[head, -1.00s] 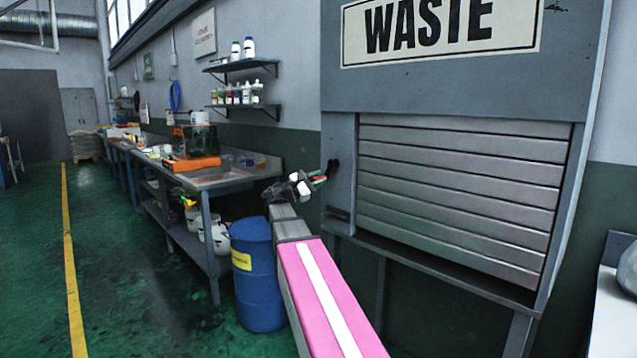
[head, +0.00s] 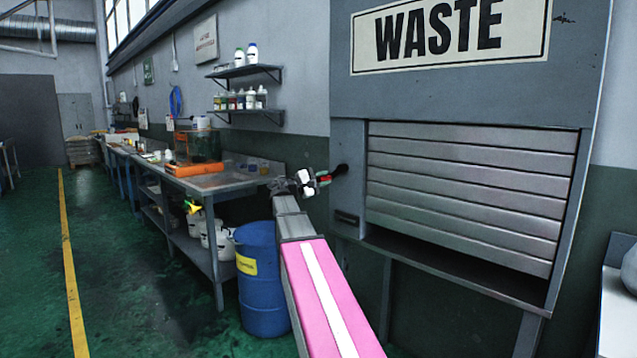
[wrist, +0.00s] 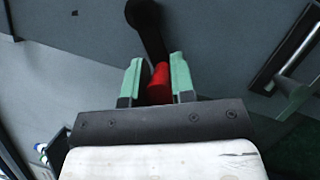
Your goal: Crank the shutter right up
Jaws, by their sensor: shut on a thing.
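The grey slatted shutter (head: 465,195) under the WASTE sign is mostly down. A dark gap shows between its bottom edge and the sill. The crank has a black arm (wrist: 147,28) and a red handle (wrist: 159,82), on the left side of the shutter's housing. My gripper (head: 322,179) is at the crank. In the wrist view, my gripper's two green fingers (wrist: 157,80) are on either side of the red handle, shut on it. The crank's black end (head: 342,169) also shows in the head view. The fingers hide part of the handle.
A blue drum (head: 262,275) stands left of my arm, close to a long workbench (head: 215,183) with an orange-based box (head: 195,168) on it. A ledge (head: 460,275) runs below the shutter. Open green floor lies at the left.

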